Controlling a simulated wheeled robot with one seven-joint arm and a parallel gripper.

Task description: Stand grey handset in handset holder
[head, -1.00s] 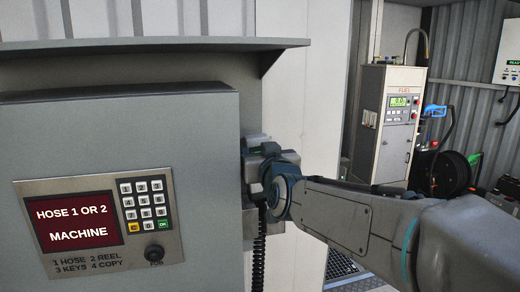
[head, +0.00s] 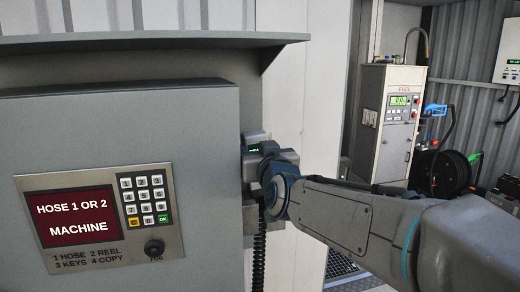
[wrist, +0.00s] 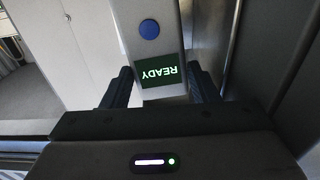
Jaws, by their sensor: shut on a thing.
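The grey handset (wrist: 155,50) shows in the wrist view, with a blue round button and a lit green display reading READY, upside down in the picture. My gripper (wrist: 160,74) is shut on it, one dark finger on each side. In the head view the handset (head: 254,149) shows as a small green-lit part beside the right side of the grey cabinet, mostly hidden by my gripper (head: 262,165). A coiled black cord hangs below. The handset holder cannot be made out clearly, and I cannot tell whether the handset sits in it.
The grey cabinet (head: 120,120) with keypad and red screen fills the left of the head view, under a jutting canopy (head: 140,45). A white fuel pump (head: 390,125) and black hose reel (head: 445,173) stand farther back on the right.

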